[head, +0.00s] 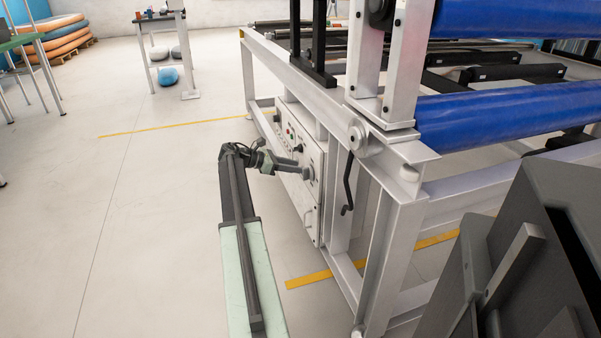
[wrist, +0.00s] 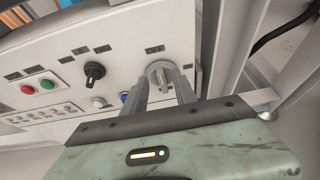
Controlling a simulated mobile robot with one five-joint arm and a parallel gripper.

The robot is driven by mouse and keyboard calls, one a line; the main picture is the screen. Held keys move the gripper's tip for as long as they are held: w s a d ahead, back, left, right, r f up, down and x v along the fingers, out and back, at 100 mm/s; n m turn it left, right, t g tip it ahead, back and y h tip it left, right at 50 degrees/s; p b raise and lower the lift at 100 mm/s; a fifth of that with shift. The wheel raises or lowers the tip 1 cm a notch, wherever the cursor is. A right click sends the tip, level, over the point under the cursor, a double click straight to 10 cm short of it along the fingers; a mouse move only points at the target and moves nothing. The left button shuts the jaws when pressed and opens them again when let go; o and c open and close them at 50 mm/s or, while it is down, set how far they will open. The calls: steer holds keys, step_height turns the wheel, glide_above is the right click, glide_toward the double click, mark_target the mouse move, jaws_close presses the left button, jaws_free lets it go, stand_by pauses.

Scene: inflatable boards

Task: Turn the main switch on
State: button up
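The control panel (head: 298,155) is a pale box on the side of the machine frame; it also fills much of the wrist view (wrist: 62,62). In the head view my gripper (head: 308,173) is at the panel face, partly covering the switch.
A blue button (wrist: 124,97) is near my left finger. A frame post (head: 392,255) and a hanging black hook (head: 348,185) stand to the right. Open floor (head: 150,220) lies left.

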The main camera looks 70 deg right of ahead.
mark_target(307, 174)
steer(key=x, duration=0.3)
steer(key=shift+s+f+b, duration=0.1)
steer(key=shift+b, duration=0.25)
jaws_close()
